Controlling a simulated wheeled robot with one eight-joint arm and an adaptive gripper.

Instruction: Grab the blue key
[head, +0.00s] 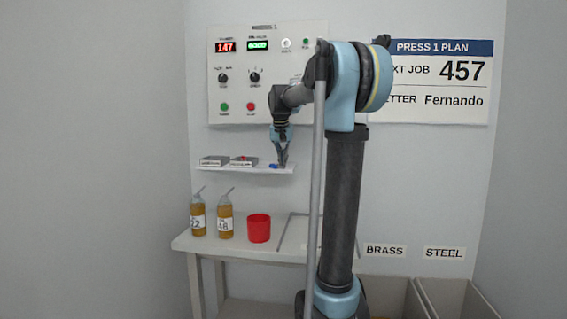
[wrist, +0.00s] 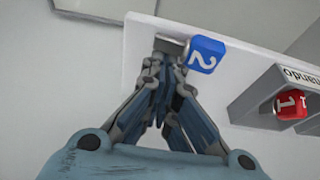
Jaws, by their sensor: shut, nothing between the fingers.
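The blue key (wrist: 205,54), a blue block marked 2 with a grey metal part beside it, lies on the white shelf (wrist: 140,40) in the wrist view. In the head view the blue key (head: 274,166) shows small near the shelf's right end. My gripper (wrist: 170,62) is shut and empty, its fingertips right by the key's grey part; I cannot tell whether they touch it. In the head view my gripper (head: 282,164) points down at the shelf, just right of the blue part.
A red key (wrist: 291,104) marked 1 sits in a grey holder (wrist: 250,105) on the same shelf. Below, the table (head: 185,243) bears two amber bottles (head: 198,222) and a red cup (head: 259,229). A control panel (head: 230,98) is on the wall above.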

